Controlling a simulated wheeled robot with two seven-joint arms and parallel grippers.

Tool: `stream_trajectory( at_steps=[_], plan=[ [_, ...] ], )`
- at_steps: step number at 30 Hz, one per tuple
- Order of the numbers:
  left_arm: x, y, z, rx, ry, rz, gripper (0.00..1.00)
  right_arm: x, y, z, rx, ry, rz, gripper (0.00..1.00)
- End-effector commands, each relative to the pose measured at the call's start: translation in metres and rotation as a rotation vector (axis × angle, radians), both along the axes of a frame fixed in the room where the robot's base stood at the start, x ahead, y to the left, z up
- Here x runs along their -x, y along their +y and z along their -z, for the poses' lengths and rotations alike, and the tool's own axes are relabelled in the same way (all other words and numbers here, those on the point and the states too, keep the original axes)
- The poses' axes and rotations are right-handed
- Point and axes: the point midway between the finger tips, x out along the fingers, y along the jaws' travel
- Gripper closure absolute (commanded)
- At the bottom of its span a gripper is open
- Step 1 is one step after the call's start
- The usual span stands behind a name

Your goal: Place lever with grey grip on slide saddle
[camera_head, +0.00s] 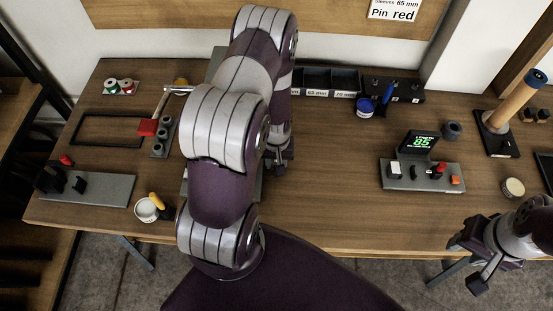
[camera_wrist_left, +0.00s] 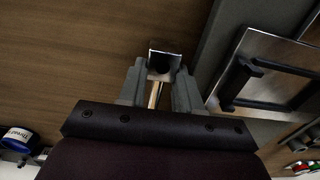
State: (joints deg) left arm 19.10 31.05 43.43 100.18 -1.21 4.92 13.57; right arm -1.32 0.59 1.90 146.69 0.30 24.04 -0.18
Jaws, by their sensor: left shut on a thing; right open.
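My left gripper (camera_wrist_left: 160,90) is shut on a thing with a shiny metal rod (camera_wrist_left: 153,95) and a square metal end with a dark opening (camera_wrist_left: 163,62). It may be the lever with grey grip; its grip cannot be made out between the fingers. In the head view the left gripper (camera_head: 281,158) is partly hidden by my arm. A shiny metal plate with a black bar (camera_wrist_left: 262,75) lies right of the gripper in the wrist view; I cannot tell whether it is the slide saddle. My right gripper (camera_head: 470,262) is open and empty, off the table's front right edge.
A grey base (camera_head: 97,190) and white cup (camera_head: 146,210) stand front left. A display device (camera_head: 422,174) stands right. Bare wood lies between it and my left arm.

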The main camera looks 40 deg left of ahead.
Motion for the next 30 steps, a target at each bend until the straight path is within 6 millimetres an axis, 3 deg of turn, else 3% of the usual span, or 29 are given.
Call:
stream_trajectory(
  at_steps=[11, 12, 14, 23, 26, 30],
  plan=[
    [-0.001, 0.0, 0.006, 0.0, -0.002, 0.0, 1.0, 0.0, 0.0, 0.003, 0.0, 0.0, 0.0, 0.57],
    [-0.001, 0.0, 0.006, -0.001, -0.002, 0.0, 0.6, 0.0, 0.0, 0.003, 0.0, 0.0, 0.0, 0.57],
    [-0.001, 0.0, 0.005, -0.001, -0.001, 0.0, 0.41, 0.0, 0.0, 0.002, 0.0, 0.0, 0.0, 0.57],
    [-0.001, 0.0, 0.003, -0.001, -0.001, 0.0, 0.41, 0.0, 0.0, 0.001, 0.0, 0.0, 0.0, 0.57],
    [-0.001, 0.0, -0.003, -0.001, -0.003, -0.001, 0.41, 0.0, 0.0, 0.0, 0.0, 0.0, 0.0, 0.57],
    [-0.002, 0.0, -0.03, -0.002, -0.007, -0.002, 0.41, 0.0, 0.0, 0.003, 0.0, 0.0, 0.0, 0.57]
  ],
)
